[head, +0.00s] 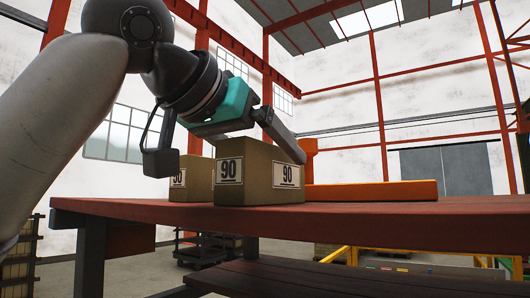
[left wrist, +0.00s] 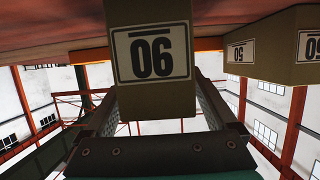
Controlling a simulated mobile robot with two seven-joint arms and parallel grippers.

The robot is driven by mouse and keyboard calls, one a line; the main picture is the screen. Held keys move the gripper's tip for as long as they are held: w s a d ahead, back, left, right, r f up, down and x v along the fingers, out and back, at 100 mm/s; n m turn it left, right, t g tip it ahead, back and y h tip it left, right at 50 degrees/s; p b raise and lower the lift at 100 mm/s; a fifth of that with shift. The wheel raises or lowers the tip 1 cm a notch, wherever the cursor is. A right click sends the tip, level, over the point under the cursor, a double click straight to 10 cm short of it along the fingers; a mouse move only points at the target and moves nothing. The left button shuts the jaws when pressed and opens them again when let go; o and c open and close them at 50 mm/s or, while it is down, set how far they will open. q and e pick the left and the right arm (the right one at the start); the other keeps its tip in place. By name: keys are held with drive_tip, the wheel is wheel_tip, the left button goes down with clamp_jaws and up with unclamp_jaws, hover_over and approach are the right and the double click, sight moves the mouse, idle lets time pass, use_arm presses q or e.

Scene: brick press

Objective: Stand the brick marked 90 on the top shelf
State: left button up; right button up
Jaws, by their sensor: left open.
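The nearer brick (head: 228,190) stands upright near the front edge, with labels on two faces. The other brick (head: 176,193) is behind it to the left and partly hidden. My left gripper (head: 230,160) is open at the nearer brick, one finger over its right top side, the other out to the left. In the left wrist view a brick's 90 label (left wrist: 152,53) appears upside down between the spread fingers. I cannot tell whether they touch it. My right gripper is not in view.
An orange block (head: 375,191) lies on the shelf to the right of the bricks. A second brick (left wrist: 275,50) is close beside the left gripper in the left wrist view. A dark lower shelf (head: 330,278) is below, and yellow rails (head: 430,262) stand beyond.

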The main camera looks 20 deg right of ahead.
use_arm(q)
drive_tip(key=shift+f, duration=0.1)
drive_tip(key=shift+s+a+r, duration=0.25)
drive_tip(key=shift+s+a, duration=0.05)
drive_tip(key=shift+a, duration=0.05)
drive_tip(key=b+v, duration=0.3)
drive_tip(key=v, duration=1.1)
drive_tip(key=shift+a+r, duration=0.1)
